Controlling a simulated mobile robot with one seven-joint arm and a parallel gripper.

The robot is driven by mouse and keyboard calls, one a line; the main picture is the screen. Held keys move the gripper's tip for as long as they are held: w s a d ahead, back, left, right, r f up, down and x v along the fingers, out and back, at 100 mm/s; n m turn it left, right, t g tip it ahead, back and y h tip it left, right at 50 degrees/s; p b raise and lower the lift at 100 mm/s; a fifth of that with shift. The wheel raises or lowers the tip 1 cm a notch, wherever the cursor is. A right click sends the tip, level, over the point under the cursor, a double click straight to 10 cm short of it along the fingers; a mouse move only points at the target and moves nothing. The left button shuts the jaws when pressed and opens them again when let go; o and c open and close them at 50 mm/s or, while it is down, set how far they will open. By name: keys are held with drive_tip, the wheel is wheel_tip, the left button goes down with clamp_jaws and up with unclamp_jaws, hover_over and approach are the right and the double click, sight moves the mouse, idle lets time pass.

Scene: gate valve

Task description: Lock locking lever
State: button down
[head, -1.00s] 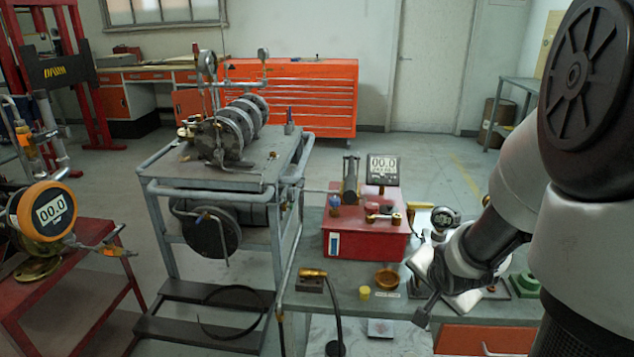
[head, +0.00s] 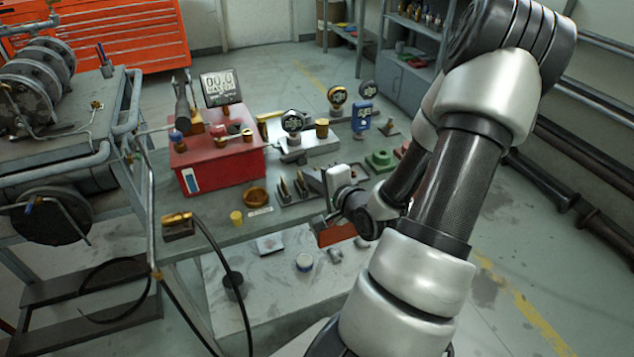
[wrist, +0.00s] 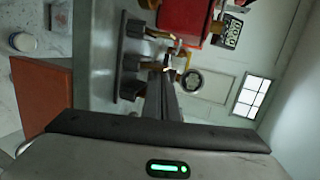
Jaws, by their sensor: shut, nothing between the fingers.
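My gripper (wrist: 162,80) shows in the wrist view as dark fingers closed together, with nothing between them. In the head view it is over the bench, mostly hidden behind my wrist. Its fingertips are close to a row of dark upright fittings (head: 286,191) on the bench; I cannot tell whether they touch. In the wrist view the row (wrist: 130,60) is left of the fingers, with brass-coloured parts beside the tips. I cannot tell which part is the locking lever, or its position.
A red box (head: 222,168) with a digital gauge (head: 220,87) stands left on the bench. A brass bowl (head: 255,196) and yellow cap (head: 236,218) lie in front. Gauges and a blue meter (head: 362,116) stand behind. A cart (head: 60,150) is at left.

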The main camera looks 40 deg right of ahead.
sight(290, 159)
drive_tip(key=x, duration=0.2)
drive_tip(key=b+x, duration=0.1)
drive_tip(key=x, duration=0.4)
drive_tip(key=shift+w+r+b, duration=0.25)
drive_tip(key=shift+w+b, duration=0.05)
drive_tip(key=shift+w, duration=0.45)
drive_tip(key=shift+r, duration=0.1)
